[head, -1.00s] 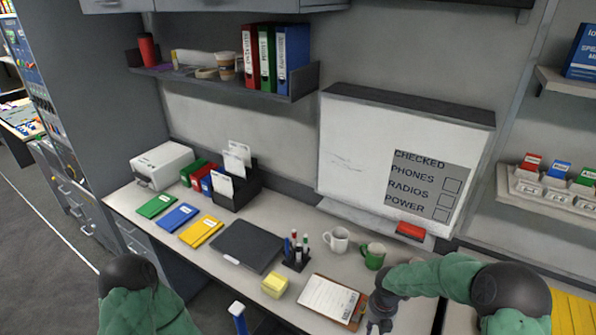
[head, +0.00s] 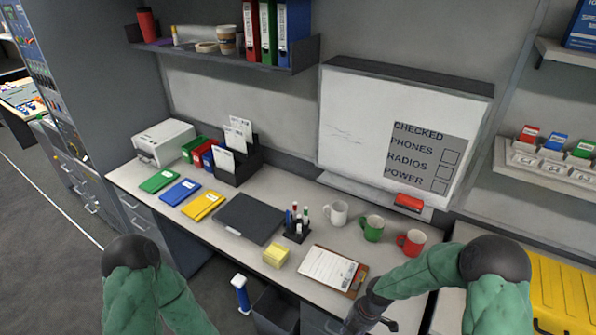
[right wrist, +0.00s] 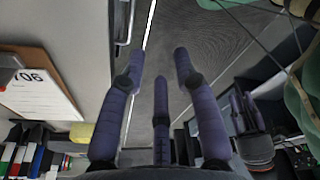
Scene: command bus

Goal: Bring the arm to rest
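My right arm comes in from the lower right of the head view, and its gripper (head: 368,316) hangs low at the desk's front edge by the clipboard (head: 331,268). In the right wrist view the fingers of my right gripper (right wrist: 160,62) are spread apart with nothing between them, pointing over the floor. My left arm (head: 145,290) hangs bent at the lower left of the head view, its gripper out of that picture. My left gripper (right wrist: 248,112) shows at the right of the right wrist view; I cannot tell whether it is open.
The desk (head: 325,221) holds a white mug (head: 336,214), green mug (head: 372,229), red mug (head: 411,243), pen holder (head: 297,227), yellow notes (head: 275,255) and a closed laptop (head: 248,219). A dark bin (head: 275,309) stands below the front edge.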

